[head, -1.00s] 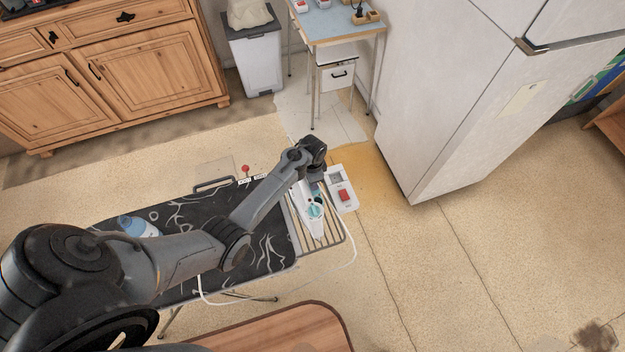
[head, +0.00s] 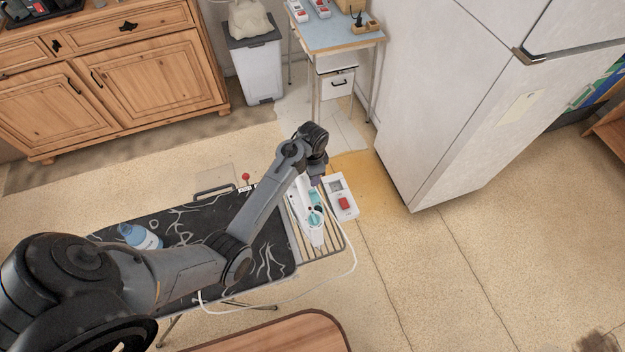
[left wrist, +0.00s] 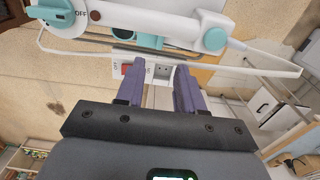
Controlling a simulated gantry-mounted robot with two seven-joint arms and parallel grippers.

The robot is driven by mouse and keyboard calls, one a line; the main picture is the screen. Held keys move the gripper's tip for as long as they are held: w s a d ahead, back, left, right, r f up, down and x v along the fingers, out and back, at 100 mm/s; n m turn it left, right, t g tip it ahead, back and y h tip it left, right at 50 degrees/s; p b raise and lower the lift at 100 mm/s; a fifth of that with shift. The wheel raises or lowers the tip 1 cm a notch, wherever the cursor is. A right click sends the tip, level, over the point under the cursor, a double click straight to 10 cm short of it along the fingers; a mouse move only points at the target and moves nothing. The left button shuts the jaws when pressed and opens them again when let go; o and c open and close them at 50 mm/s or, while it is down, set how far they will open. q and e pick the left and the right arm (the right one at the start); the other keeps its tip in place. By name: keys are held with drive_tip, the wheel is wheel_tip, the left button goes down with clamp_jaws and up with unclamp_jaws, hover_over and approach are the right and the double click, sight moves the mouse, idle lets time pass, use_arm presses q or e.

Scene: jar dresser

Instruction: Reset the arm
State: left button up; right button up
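My left arm reaches from the left over an ironing board. My left gripper (head: 318,182) is above the iron rest, close to a white and teal iron (head: 315,226) and a white socket box with a red switch (head: 341,197). In the left wrist view its two purple fingers (left wrist: 159,80) are apart with nothing held between them. The socket box (left wrist: 162,73) shows beyond the gap, and the iron (left wrist: 150,18) lies across the top. The task line names no object. My right gripper is not in view.
The black ironing board (head: 190,222) holds a blue bottle (head: 140,236). A white cord loops around its right end. A fridge (head: 440,110) stands at right, a blue-topped table (head: 340,27), bin (head: 257,68) and wooden cabinet (head: 130,75) behind. Floor at lower right is clear.

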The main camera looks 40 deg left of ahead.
use_arm(q)
drive_tip(key=shift+r, duration=0.65)
